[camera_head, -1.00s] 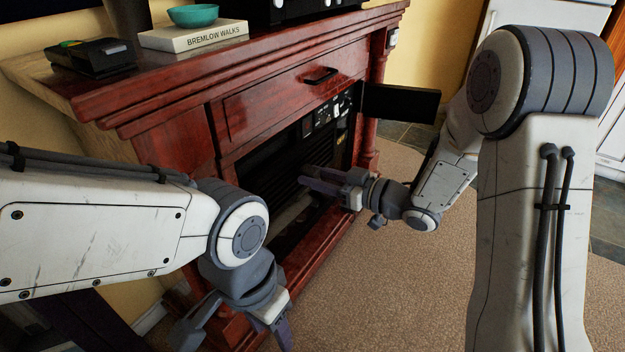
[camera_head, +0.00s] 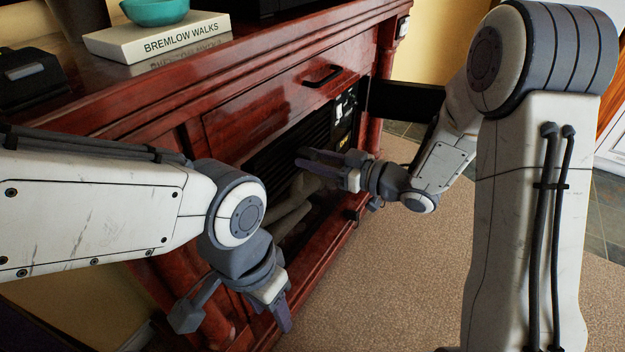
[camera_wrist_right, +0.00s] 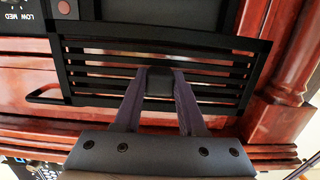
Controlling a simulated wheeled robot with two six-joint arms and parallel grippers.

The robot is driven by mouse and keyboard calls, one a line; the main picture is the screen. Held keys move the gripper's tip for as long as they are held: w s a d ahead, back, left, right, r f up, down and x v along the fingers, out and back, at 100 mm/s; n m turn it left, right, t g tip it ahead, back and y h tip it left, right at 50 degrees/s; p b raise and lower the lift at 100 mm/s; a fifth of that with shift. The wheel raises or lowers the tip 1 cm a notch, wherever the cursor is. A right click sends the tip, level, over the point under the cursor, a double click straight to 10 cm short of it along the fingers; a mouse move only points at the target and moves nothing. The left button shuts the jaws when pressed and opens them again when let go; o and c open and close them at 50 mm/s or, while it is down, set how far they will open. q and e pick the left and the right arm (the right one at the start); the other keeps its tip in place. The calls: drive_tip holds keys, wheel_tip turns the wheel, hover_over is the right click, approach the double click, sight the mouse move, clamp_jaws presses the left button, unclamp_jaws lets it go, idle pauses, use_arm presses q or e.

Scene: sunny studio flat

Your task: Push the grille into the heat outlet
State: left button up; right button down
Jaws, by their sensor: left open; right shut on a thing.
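The black slatted grille (camera_wrist_right: 225,75) fills the middle of the right wrist view. My right gripper (camera_wrist_right: 160,85) is shut on the small dark block at its middle. Reddish wood shows between some slats, and the frame overlaps the wood around it. I cannot tell how the grille sits against the heat outlet, which it hides there. In the head view, dark slats (camera_head: 262,160) show in the fireplace front, and my right gripper (camera_head: 318,163) is in front of them. My left gripper (camera_head: 250,315) is open and empty, low beside the fireplace.
The red wooden fireplace (camera_head: 235,110) has a drawer handle (camera_head: 322,75) above the slats. A control panel (camera_head: 344,118) is right of them, with an open black flap (camera_head: 402,100) beyond. A book (camera_head: 155,38) and teal bowl (camera_head: 155,12) stand on top. Carpet (camera_head: 400,290) is clear at right.

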drive_tip(key=shift+w+f+b, duration=0.35)
drive_tip(key=shift+w+b, duration=0.05)
drive_tip(key=shift+w, duration=0.05)
drive_tip(key=shift+s+d+f+b, duration=0.1)
drive_tip(key=shift+s+f+b, duration=0.1)
drive_tip(key=shift+f+b, duration=0.1)
use_arm(q)
wheel_tip(320, 180, down, 10)
drive_tip(key=b, duration=0.8)
drive_tip(key=shift+w+b, duration=0.3)
use_arm(e)
wheel_tip(320, 180, down, 9)
drive_tip(key=shift+r, duration=0.2)
use_arm(q)
drive_tip(key=shift+r, duration=0.1)
drive_tip(key=shift+r+p, duration=0.4)
drive_tip(key=shift+p, duration=0.1)
use_arm(e)
drive_tip(key=x, duration=0.6)
drive_tip(key=shift+r, duration=0.3)
drive_tip(key=shift+w, duration=0.1)
use_arm(q)
drive_tip(key=shift+r+p, duration=0.3)
use_arm(e)
drive_tip(key=shift+a, duration=0.25)
